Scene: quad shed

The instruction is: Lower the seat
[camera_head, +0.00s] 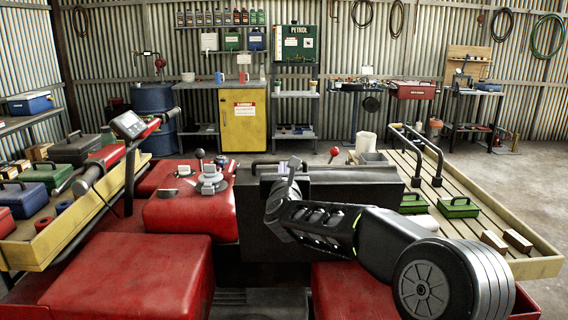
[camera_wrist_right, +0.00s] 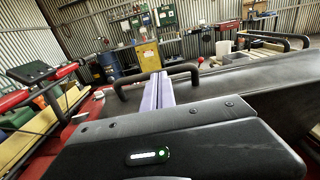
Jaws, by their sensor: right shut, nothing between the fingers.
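The seat (camera_head: 350,190) is a broad black block standing up across the middle of the red quad in the head view, its dark face toward me. It looks raised, but its hinge is hidden. A black bar handle (camera_head: 262,164) runs along its top edge. In the right wrist view, the seat (camera_wrist_right: 240,85) spreads to the right and the handle (camera_wrist_right: 128,90) arches at its left. My right gripper (camera_head: 292,165) is at the seat's top edge beside the handle. Its fingers (camera_wrist_right: 158,90) are shut and empty; contact with the seat is unclear. My left gripper is out of view.
The red tank (camera_head: 190,212) with a grey cap lies left of the seat. A handlebar (camera_head: 130,125) rises at left. A loaded tray (camera_head: 20,252) flanks the left side; a slatted rack (camera_head: 470,235) with green boxes and black rails flanks the right. Open floor lies beyond the rack.

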